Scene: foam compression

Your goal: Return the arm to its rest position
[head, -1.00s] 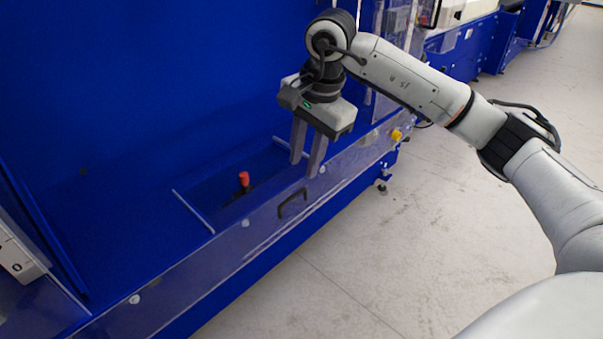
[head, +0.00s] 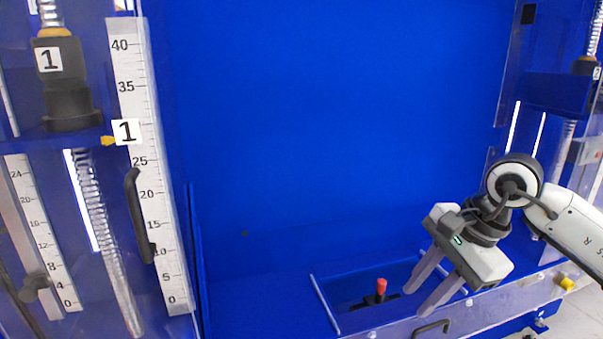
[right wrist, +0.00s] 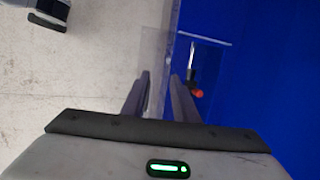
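My right gripper (head: 415,301) is at the lower right of the head view, pointing down and to the left. Its two grey fingers are apart, with nothing between them. It hangs near the front panel of the blue machine, to the right of a red-topped knob (head: 381,286). In the right wrist view the fingers (right wrist: 160,80) are also apart, and the red knob (right wrist: 196,93) lies to their right, clear of them. My left arm and gripper are not in view.
A clear front panel with a black handle (head: 431,328) runs below the gripper. Numbered scales (head: 150,170), springs and another black handle (head: 139,215) are at the left. A yellow knob (head: 567,284) is at the right. Pale floor (right wrist: 75,80) is open in front.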

